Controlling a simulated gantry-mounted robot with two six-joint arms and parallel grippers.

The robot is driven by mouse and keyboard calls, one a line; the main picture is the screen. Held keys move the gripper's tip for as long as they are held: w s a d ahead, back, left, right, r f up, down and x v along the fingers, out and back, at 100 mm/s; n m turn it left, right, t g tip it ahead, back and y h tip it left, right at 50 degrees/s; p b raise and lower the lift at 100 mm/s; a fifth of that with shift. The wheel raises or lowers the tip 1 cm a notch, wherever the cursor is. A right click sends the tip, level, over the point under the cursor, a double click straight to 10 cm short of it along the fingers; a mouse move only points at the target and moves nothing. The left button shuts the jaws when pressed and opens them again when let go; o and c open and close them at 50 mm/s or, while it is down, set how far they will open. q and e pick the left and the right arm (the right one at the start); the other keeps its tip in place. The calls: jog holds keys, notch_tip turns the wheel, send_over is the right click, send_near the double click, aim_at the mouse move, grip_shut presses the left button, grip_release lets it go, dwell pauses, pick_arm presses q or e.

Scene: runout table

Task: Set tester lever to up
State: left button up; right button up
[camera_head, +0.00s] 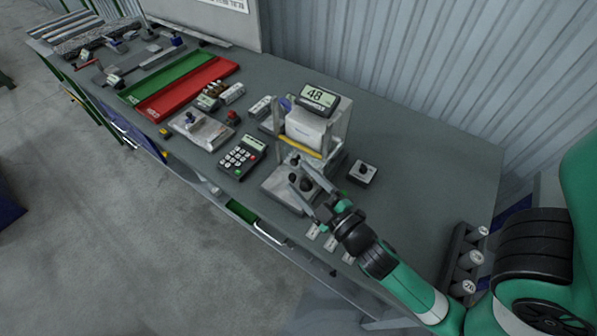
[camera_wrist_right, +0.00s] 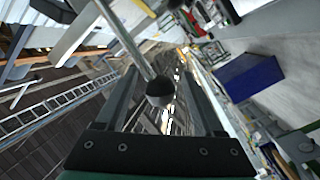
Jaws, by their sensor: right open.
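The tester (camera_head: 308,128) stands on the table, a frame with a pale block and a yellow bar. Its display on top (camera_head: 318,98) reads 48. In the right wrist view, the lever shows as a pale rod with a dark ball knob (camera_wrist_right: 160,92) at its end. My right gripper (camera_head: 295,174) is at the tester's front, fingers apart. The knob appears between the fingers in the wrist view; I see no clear contact. In the head view the fingers partly hide the lever, and its setting cannot be read. My left gripper is not in view.
A keypad device (camera_head: 242,156) and a plate with a knob (camera_head: 201,130) lie left of the tester. A small switch box (camera_head: 362,173) stands to its right. Green (camera_head: 168,76) and red (camera_head: 188,88) trays lie further left. The table right of the switch box is clear.

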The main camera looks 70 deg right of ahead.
jog(key=shift+x, duration=0.9)
jog(key=shift+f, duration=0.1)
grip_shut()
dwell(0.7)
